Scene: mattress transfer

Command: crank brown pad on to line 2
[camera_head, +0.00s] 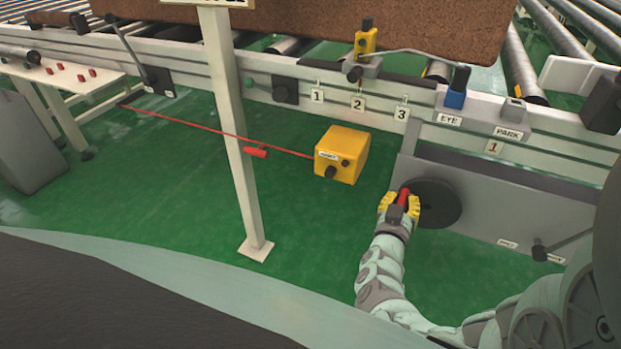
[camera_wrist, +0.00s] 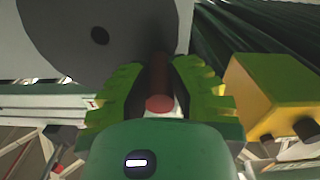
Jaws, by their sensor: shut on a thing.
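The brown pad (camera_head: 400,25) lies on the roller conveyor at the top of the head view; its far and upper parts are cut off. Labels 1, 2 (camera_head: 358,103) and 3 hang on the rail below it. A dark round crank wheel (camera_head: 437,203) sits on a grey panel at the right; it also shows in the wrist view (camera_wrist: 75,30). My gripper (camera_head: 401,202) is at the wheel's left edge, shut on the red crank handle (camera_head: 404,196). In the wrist view the handle (camera_wrist: 159,90) stands between the two fingers.
A yellow box (camera_head: 342,153) with a black knob stands left of my gripper, with a red cord (camera_head: 215,130) running to it. A pale post (camera_head: 232,150) rises farther left. EYE and PARK labels (camera_head: 508,132) mark the rail. Green floor is open left of my arm.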

